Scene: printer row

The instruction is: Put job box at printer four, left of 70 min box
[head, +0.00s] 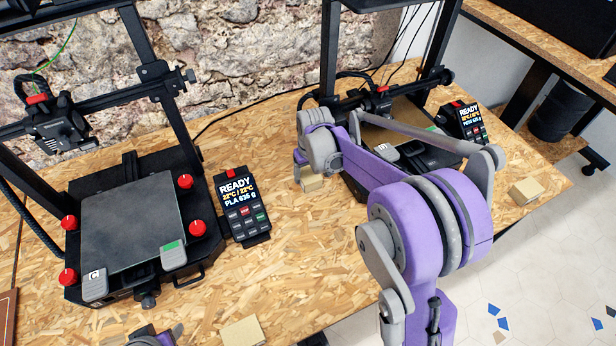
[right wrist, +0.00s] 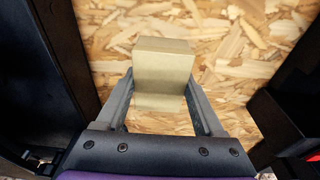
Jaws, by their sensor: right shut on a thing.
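My right gripper (right wrist: 160,92) is shut on a plain tan box (right wrist: 165,65), held between its two grey fingers close above or on the chipboard bench; I cannot tell which. In the head view the box (head: 312,184) shows below my right wrist, between the two printers. Another tan box (head: 525,190) stands at the bench's right edge, right of the right printer (head: 400,125). A third tan box (head: 243,332) is at the front edge. No writing is readable on the boxes. A purple and dark part of my left arm shows at the bottom; its fingers are not visible.
The left printer (head: 130,220) has red knobs, a bed with small tags, and a display (head: 240,203) reading READY. The right printer's display (head: 467,120) also reads READY. My right arm covers much of that printer.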

